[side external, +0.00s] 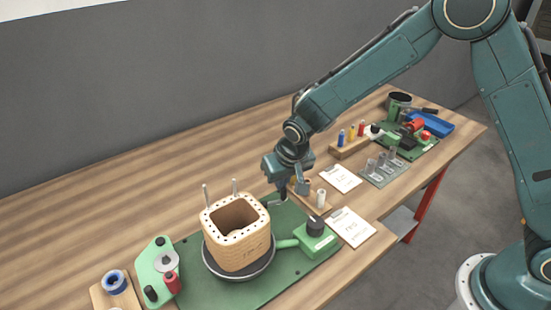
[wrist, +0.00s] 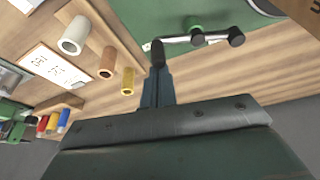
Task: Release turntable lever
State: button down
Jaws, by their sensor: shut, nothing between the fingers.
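My gripper (side external: 284,195) is shut and empty, pointing down at the back right corner of the green base plate (side external: 190,250). In the wrist view its dark fingertips (wrist: 157,52) are together, close beside one end of a silver lever (wrist: 185,40) with black knobs. I cannot tell whether they touch it. The lever shows only faintly in the side view (side external: 276,202), just under the gripper. The turntable (side external: 240,275) is a dark round plate on the green base, carrying a square wooden coil former (side external: 237,240) with a hollow centre and two upright pins.
A green unit with a black knob (side external: 315,235) sits right of the turntable. Spools on a wooden strip (wrist: 105,62) stand close by my gripper. Paper cards (side external: 340,178), a grey metal holder (side external: 385,168) and a blue tray (side external: 430,124) lie further right. The table's back left is clear.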

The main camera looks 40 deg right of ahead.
jog(key=shift+f, duration=0.1)
jog(key=shift+w+d, duration=0.25)
jog(key=shift+w, duration=0.7)
jog(key=shift+w+d, duration=0.25)
jog(key=shift+w, duration=0.65)
jog(key=shift+r, duration=0.4)
jog(key=v, duration=0.9)
jog(key=shift+a+r, duration=0.2)
